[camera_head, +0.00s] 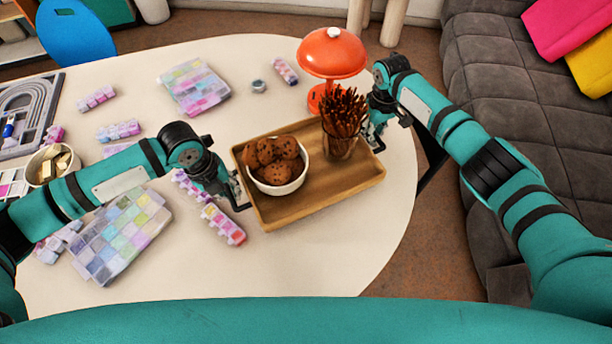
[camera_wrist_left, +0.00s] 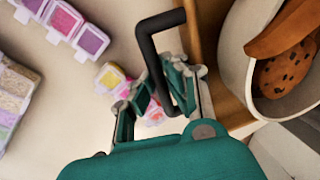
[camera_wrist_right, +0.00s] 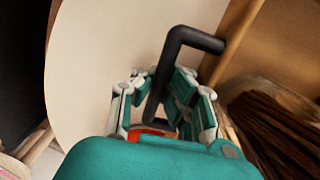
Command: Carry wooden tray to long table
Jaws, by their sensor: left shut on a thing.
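The wooden tray (camera_head: 330,195) rests on a pale rounded table (camera_head: 270,262), near its right end. It carries a white bowl of cookies (camera_head: 282,189) and a cup of thin brown sticks (camera_head: 342,146). My left gripper (camera_head: 240,198) is shut on the tray's dark left handle, which shows in the left wrist view (camera_wrist_left: 165,60). My right gripper (camera_head: 374,136) is at the opposite handle, seen between its fingers in the right wrist view (camera_wrist_right: 165,75). Whether those fingers press on it is unclear. No separate long table is identifiable.
An orange lamp (camera_head: 333,53) stands just behind the tray. Bead boxes (camera_head: 122,236) and bead strips (camera_head: 223,225) lie to the left, one strip close to the tray. A grey sofa (camera_head: 510,95) is at the right. A blue chair (camera_head: 75,32) is at the back left.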

